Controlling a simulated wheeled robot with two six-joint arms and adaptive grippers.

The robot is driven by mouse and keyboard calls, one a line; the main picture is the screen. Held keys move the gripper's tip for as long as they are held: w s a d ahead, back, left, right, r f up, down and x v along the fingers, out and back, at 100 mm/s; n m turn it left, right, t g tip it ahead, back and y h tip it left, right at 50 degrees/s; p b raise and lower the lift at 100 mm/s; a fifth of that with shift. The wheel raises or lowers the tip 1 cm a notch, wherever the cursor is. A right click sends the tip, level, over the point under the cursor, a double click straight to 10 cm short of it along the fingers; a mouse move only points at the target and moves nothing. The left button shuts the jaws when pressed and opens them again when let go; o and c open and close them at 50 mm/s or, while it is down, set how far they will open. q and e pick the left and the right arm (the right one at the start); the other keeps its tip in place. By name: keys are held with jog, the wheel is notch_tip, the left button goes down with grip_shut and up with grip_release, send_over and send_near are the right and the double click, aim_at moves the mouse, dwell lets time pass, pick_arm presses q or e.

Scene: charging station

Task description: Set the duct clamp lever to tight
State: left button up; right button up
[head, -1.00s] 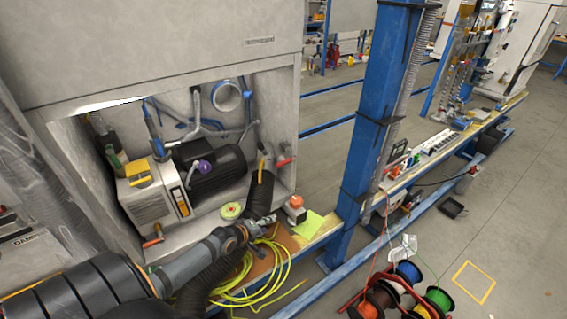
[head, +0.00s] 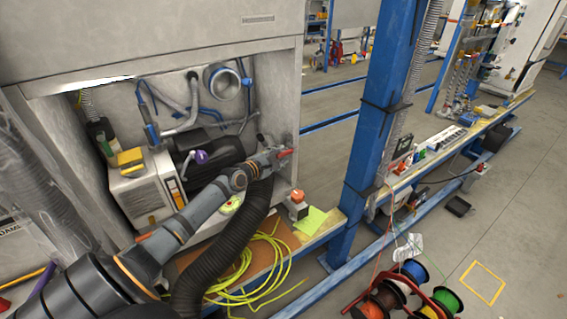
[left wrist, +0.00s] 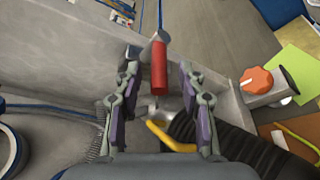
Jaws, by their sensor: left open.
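A red-handled lever (head: 285,154) sits at the right wall edge of the open cabinet bay. In the left wrist view, its red handle (left wrist: 158,68) lies between my open left fingers, with a gap visible on both sides. My left gripper (head: 274,157) reaches the lever from the left and is not closed on it. A yellow lever (left wrist: 170,138) shows just below, by the end of the black ribbed duct (left wrist: 238,146). The duct (head: 232,250) hangs down from there in the head view. I cannot tell which lever is the clamp's. My right gripper is out of view.
An orange knob on a grey box (head: 297,205) stands on the bench just right of the duct, beside a green-yellow sheet (head: 312,222). A blue post (head: 375,130) rises to the right. Yellow cable (head: 255,265) lies coiled below.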

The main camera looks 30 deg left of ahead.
pick_arm(q)
jog(key=shift+x, duration=1.25)
grip_shut()
